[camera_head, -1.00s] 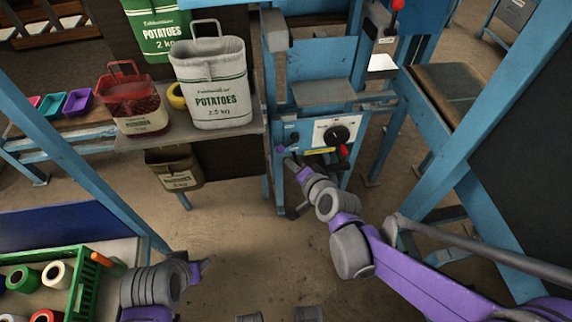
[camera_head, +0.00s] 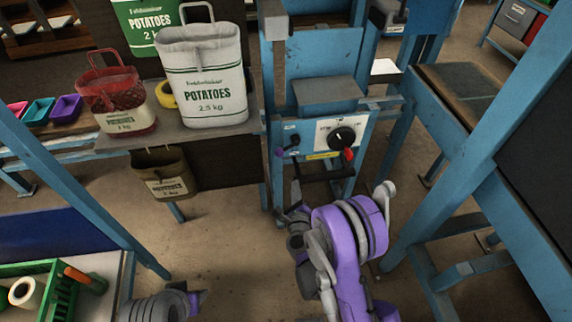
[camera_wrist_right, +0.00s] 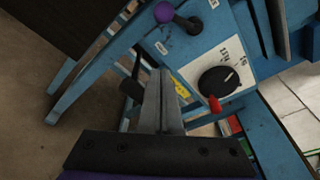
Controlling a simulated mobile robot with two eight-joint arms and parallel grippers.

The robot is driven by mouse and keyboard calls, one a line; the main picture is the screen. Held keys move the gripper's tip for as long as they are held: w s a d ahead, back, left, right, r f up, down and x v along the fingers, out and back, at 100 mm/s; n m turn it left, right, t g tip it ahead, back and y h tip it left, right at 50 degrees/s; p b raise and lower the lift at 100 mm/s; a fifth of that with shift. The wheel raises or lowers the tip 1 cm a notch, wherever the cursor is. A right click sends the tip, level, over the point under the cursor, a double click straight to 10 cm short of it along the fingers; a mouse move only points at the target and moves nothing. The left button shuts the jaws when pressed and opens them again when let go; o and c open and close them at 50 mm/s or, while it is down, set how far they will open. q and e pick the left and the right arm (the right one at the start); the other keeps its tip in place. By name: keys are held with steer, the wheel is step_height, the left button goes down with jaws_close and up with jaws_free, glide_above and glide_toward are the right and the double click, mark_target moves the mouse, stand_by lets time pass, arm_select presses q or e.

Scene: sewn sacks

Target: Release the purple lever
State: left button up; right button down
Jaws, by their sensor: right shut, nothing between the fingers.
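The purple lever (camera_head: 280,152) sticks out at the left of the white panel on the blue machine. In the right wrist view its purple ball knob (camera_wrist_right: 164,12) and dark rod show at the top. My right gripper (camera_head: 296,188) is below the lever, apart from it, in front of the machine. In the right wrist view its two fingers (camera_wrist_right: 160,80) lie together with nothing between them. The knob is beyond the fingertips, clear of them. My left gripper (camera_head: 197,298) is low at the left, far from the lever; its finger gap is unclear.
A black dial (camera_head: 341,137) and a red knob (camera_head: 348,154) sit right of the lever. A dark horizontal bar (camera_head: 325,172) runs below the panel. Potato sacks (camera_head: 203,85) stand on the left shelf. A green crate (camera_head: 62,290) is at lower left.

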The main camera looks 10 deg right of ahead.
mark_target(280, 153)
steer(key=w+a+r, duration=0.1)
steer(key=w, duration=0.8)
steer(key=shift+w+a+r, duration=0.25)
steer(key=shift+w+a, duration=0.05)
steer(key=shift+a, duration=0.1)
steer(key=shift+a+r+m, duration=0.3)
steer(key=shift+r+m, duration=0.05)
steer(key=shift+m, duration=0.35)
steer(key=r+m, duration=0.1)
steer(key=a+r+m+y, duration=0.1)
steer(key=m, duration=0.1)
steer(key=shift+g+y, duration=0.3)
steer(key=shift+r, duration=0.45)
stand_by(0.4)
